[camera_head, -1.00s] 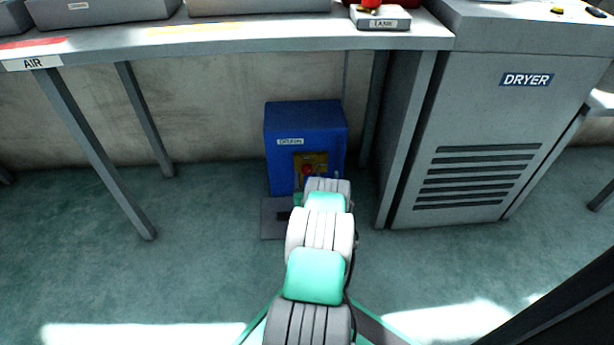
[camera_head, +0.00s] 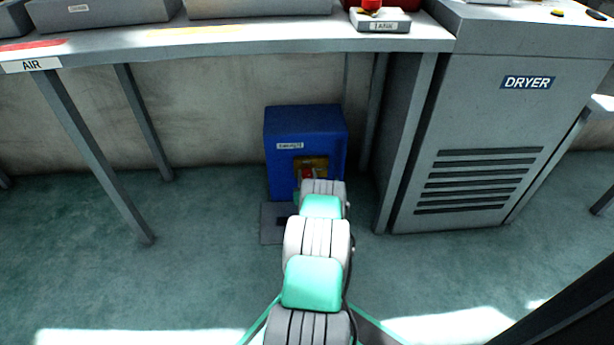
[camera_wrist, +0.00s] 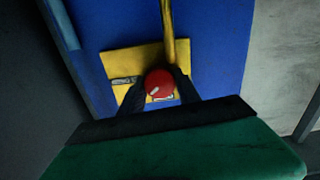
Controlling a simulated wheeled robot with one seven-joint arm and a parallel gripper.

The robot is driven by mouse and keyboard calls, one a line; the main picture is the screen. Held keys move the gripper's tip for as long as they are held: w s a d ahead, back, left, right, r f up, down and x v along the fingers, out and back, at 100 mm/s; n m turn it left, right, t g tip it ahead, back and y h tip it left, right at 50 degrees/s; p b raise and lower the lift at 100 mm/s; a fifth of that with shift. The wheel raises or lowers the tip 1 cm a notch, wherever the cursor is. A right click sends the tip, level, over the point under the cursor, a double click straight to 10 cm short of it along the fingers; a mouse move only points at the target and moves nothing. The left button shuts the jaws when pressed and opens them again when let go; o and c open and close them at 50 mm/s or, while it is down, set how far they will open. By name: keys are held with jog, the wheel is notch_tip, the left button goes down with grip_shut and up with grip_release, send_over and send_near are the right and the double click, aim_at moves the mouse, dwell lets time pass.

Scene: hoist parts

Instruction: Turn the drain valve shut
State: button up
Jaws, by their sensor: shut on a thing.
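The drain valve is a red round knob (camera_wrist: 160,84) on a yellow plate (camera_wrist: 117,62) on the front of a blue box. In the wrist view my gripper (camera_wrist: 158,88) is shut on the knob, with one dark finger on each side. A pale mark shows on the knob's face. In the head view the blue box (camera_head: 306,125) stands on the floor under the bench, and my arm reaches to its front. A bit of the red knob (camera_head: 308,173) shows there, and my arm hides the lower part of the box front.
A yellow pipe (camera_wrist: 168,30) runs along the box from the plate. The bench top (camera_head: 235,40) is above the box, with a bench leg (camera_head: 90,150) to the left. The grey dryer cabinet (camera_head: 480,140) stands close on the right. The floor at left is clear.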

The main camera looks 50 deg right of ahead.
grip_shut()
jog(key=shift+m, duration=0.4)
jog(key=m, duration=0.3)
jog(key=shift+m, duration=1.9)
jog(key=o, duration=1)
grip_release()
